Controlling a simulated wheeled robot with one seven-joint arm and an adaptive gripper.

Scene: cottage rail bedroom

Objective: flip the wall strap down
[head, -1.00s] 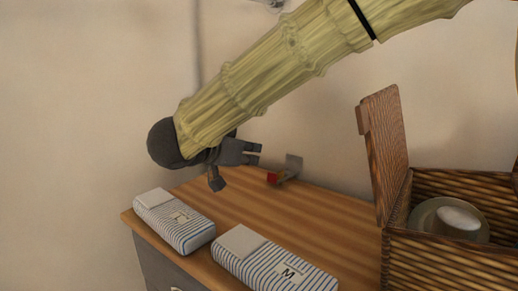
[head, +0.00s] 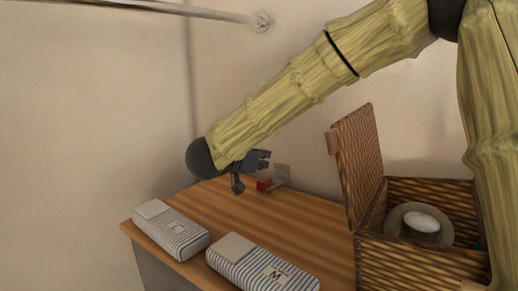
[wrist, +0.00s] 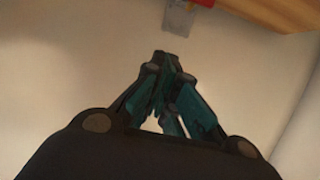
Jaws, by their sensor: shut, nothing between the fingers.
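The wall strap appears to be a small fitting low on the wall at the back of the wooden top, with a grey plate (head: 282,172) and a red end (head: 262,186) that sticks out over the top. In the wrist view the grey plate (wrist: 178,20) is at the upper edge, and part of the red end (wrist: 205,2) shows beside it. My gripper (head: 266,160) is just left of and above the fitting in the head view. Its fingers (wrist: 163,62) are together and empty, apart from the plate in the wrist view. Whether it touches the fitting in depth is unclear.
Two striped packs, one at left (head: 172,232) and one marked M (head: 262,264), lie on the wooden top (head: 220,205). A woven box (head: 415,262) with a raised lid (head: 357,165) and a round dish inside stands at right. A rail (head: 200,12) runs above.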

